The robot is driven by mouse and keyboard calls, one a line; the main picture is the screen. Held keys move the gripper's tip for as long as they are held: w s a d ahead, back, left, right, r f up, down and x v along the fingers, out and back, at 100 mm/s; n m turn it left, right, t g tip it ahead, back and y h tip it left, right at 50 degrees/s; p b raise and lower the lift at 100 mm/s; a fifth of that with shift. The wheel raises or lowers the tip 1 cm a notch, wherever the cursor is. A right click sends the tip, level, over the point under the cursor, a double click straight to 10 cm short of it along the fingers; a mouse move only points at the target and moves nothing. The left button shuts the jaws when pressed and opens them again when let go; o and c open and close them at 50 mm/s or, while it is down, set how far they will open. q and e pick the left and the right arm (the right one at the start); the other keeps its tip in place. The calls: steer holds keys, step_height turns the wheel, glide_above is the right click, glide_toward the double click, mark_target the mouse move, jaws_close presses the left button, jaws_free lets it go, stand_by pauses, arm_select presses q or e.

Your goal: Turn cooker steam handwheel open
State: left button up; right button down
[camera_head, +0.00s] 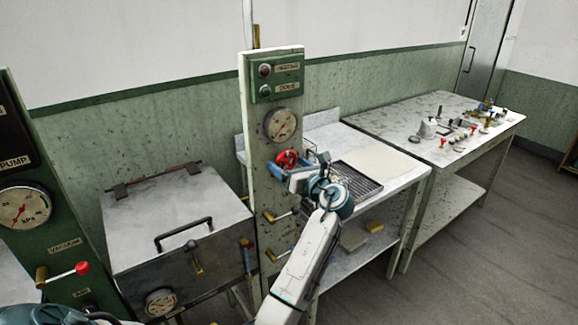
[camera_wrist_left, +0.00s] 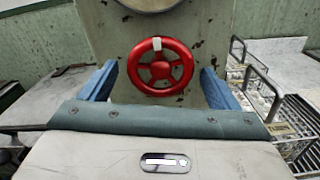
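The red handwheel (camera_head: 286,158) is on the front of a pale, chipped upright panel (camera_head: 258,195), below a round gauge (camera_head: 281,125). My left gripper (camera_head: 284,169) is in front of it. In the left wrist view the handwheel (camera_wrist_left: 160,67) faces me, with a white mark at the top of its rim. The blue fingers of my left gripper (camera_wrist_left: 157,88) are spread wide on both sides of the wheel, with gaps between them and the rim. I cannot tell how deep they reach around it. My right gripper is not in view.
A steel lidded cooker (camera_head: 170,225) stands left of the panel. A green gauge panel (camera_head: 55,220) is at far left. Brass levers (camera_head: 280,216) stick out below the wheel. A wire rack (camera_head: 357,180) lies on the table at right; a farther table (camera_head: 400,120) holds small parts.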

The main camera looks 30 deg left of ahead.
arm_select(q)
steer(key=c, duration=0.8)
